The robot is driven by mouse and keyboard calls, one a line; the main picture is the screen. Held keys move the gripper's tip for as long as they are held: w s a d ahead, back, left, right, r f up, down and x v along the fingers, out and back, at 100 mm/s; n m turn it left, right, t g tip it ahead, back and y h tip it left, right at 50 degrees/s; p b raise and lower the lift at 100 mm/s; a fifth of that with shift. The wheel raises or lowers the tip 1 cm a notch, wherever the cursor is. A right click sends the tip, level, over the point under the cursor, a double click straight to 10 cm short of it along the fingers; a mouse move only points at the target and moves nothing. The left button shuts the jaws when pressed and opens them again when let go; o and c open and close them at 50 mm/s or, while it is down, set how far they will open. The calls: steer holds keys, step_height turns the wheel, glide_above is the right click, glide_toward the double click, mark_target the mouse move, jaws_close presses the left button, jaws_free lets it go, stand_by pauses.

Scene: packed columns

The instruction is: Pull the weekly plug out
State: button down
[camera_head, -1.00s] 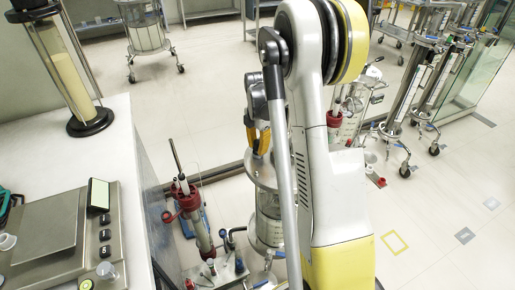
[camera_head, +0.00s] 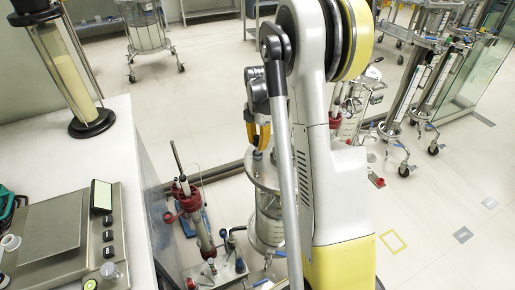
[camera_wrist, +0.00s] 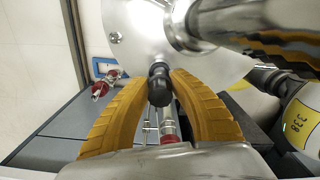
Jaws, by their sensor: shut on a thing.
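A small dark plug (camera_wrist: 160,88) stands at the edge of a round steel plate (camera_wrist: 140,40), seen in the wrist view. My gripper (camera_wrist: 161,76) has its two yellow ribbed fingers closed on both sides of the plug. In the head view, my gripper (camera_head: 258,132) is just above the top of a clear column with steel fittings (camera_head: 268,210). The plug's lower end and its seat are hidden. I cannot read any label on it.
A red-collared column (camera_head: 193,205) stands close on the left. The white bench (camera_head: 90,155) bears a scale (camera_head: 55,235) and a tall glass column (camera_head: 65,70). More wheeled columns (camera_head: 405,90) stand at the back right. The floor (camera_head: 450,195) at the right is mostly clear.

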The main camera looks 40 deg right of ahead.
mark_target(258, 137)
steer(key=shift+r+p, duration=1.25)
steer(key=shift+r, duration=0.95)
